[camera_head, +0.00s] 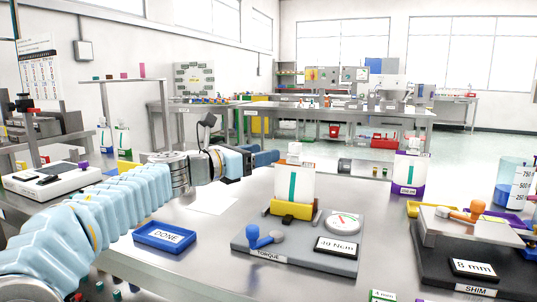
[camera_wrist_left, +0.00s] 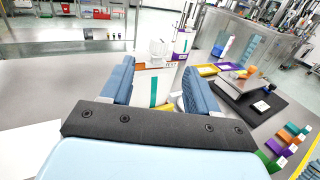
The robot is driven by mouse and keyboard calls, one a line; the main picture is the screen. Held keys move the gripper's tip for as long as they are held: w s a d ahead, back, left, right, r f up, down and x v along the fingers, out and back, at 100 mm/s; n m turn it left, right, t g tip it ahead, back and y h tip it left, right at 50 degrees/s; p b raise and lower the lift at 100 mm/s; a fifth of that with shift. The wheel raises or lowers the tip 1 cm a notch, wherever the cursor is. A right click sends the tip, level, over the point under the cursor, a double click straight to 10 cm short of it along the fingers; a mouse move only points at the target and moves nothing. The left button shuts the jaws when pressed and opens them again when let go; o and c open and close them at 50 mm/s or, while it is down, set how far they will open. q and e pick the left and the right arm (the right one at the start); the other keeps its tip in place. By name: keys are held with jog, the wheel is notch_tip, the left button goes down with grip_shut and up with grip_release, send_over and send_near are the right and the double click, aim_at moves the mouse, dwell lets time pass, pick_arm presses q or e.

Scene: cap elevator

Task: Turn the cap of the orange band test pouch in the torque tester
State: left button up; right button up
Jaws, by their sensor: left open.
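The torque tester (camera_head: 252,241) stands at the middle of the bench, with a blue lever, a dial and a 40 Ncm sign. A white pouch (camera_head: 280,185) with a teal stripe stands upright in its yellow holder (camera_head: 291,210). In the left wrist view the pouch (camera_wrist_left: 148,88) shows ahead between the open fingers (camera_wrist_left: 158,75). My right gripper is not in view.
A blue DONE tray (camera_head: 165,236) sits left of the tester. A purple-band pouch (camera_head: 410,172) stands behind right. The SHIM station (camera_head: 470,260) and a beaker (camera_head: 514,183) are at the right. A white device (camera_head: 50,178) is at the left. A white sheet (camera_head: 213,204) lies behind the tray.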

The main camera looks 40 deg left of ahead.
aim_at(295, 148)
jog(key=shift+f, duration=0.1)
pick_arm(q)
jog(key=b+x, duration=0.2)
jog(key=x, duration=1.2)
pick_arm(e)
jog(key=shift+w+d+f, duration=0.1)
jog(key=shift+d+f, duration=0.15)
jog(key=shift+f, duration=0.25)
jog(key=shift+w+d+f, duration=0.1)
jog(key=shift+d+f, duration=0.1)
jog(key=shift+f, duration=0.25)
pick_arm(q)
jog(key=shift+r, duration=0.1)
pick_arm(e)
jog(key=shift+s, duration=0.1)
pick_arm(q)
jog(key=c, duration=1)
jog(key=shift+o, duration=0.2)
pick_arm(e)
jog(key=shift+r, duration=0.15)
